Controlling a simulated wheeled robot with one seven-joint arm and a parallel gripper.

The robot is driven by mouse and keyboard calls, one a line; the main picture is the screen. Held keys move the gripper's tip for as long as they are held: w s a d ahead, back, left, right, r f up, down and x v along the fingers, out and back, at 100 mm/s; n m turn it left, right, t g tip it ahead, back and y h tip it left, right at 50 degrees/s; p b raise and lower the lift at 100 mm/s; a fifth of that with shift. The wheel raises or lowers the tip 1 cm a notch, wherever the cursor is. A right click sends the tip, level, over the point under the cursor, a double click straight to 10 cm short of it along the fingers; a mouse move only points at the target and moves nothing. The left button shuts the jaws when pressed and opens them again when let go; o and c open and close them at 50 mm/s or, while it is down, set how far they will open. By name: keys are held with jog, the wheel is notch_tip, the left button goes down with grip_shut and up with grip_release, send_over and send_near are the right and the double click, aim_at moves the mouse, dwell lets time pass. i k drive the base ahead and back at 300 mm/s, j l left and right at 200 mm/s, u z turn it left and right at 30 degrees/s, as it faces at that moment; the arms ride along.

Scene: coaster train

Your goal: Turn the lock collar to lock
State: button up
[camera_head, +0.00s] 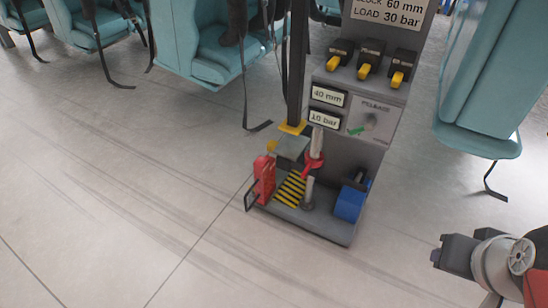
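A red collar with a short red handle (312,164) sits around a light grey upright cylinder (317,142) on the low grey base of a control stand; it looks like the lock collar. The handle points down and to the left. Whether it is locked does not show clearly. A thinner grey post (308,192) stands just in front of it. My gripper (437,252) is at the lower right, over open floor and well apart from the collar. It points left, and its fingers are too small and dark to tell if they are open.
The stand's base holds a red upright part (265,179), a yellow-black striped plate (290,189) and a blue block (350,203). Its panel reads "40 mm" (327,95) and "10 bar" (323,119), below several yellow-tipped levers (366,70). Teal seats (480,90) flank it. Floor in front is clear.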

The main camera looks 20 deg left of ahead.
aim_at(310, 163)
jog(key=u, duration=0.9)
jog(key=i+j+z, duration=0.3)
jog(key=j, duration=0.25)
jog(key=i+j+z, duration=0.1)
jog(key=j, duration=0.25)
jog(key=i, duration=0.1)
